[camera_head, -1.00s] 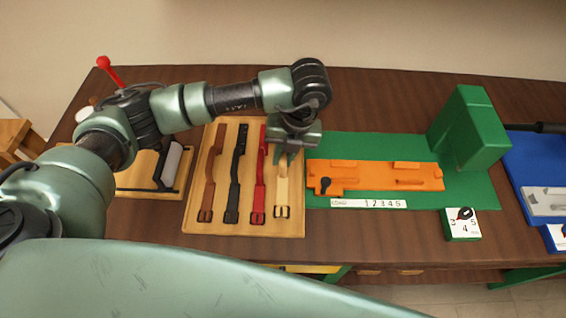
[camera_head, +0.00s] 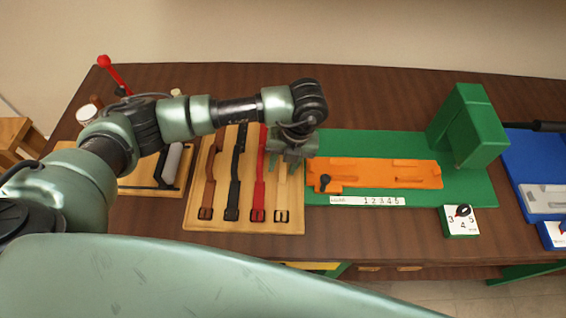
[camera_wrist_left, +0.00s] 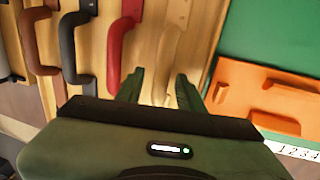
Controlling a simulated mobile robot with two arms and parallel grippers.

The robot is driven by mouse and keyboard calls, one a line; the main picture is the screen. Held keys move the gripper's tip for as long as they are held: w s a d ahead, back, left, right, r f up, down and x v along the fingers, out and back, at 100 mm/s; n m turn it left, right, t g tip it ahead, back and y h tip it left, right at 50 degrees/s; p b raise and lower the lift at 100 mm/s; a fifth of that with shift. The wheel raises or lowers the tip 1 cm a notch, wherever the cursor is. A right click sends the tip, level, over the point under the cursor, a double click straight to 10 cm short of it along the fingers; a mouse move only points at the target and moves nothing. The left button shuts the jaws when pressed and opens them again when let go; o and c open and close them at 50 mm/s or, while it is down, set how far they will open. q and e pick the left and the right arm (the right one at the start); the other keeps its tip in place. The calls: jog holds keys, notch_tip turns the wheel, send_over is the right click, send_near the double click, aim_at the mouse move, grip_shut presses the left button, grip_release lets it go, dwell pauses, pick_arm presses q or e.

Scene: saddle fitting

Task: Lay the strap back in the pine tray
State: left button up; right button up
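The pine tray (camera_head: 217,223) lies on the table with brown (camera_head: 208,185), black (camera_head: 236,185), red (camera_head: 259,185) and cream (camera_head: 282,192) straps side by side, buckles towards the near edge. The cream strap is the rightmost and lies in the tray; its far part is hidden under my left gripper (camera_head: 284,170) in the head view. In the left wrist view, my left gripper's fingers (camera_wrist_left: 158,88) stand apart, with the cream strap (camera_wrist_left: 168,45) showing between and beyond them. Contact with the strap cannot be told. My right gripper is not in view.
An orange fixture (camera_head: 375,173) on a green board (camera_head: 420,196) stands close to the right of the tray, with a green block (camera_head: 468,125) behind. A numbered dial box (camera_head: 460,221) is near the front. A red-knobbed lever (camera_head: 104,62) is at the left.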

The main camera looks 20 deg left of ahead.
pick_arm(q)
jog(key=shift+r, duration=0.2)
jog(key=shift+w+d+r, duration=0.1)
jog(key=shift+r, duration=0.2)
notch_tip(320, 180, up, 11)
jog(key=d+b, duration=0.2)
jog(key=b, duration=0.1)
jog(key=shift+w, duration=0.2)
jog(key=shift+r, duration=0.1)
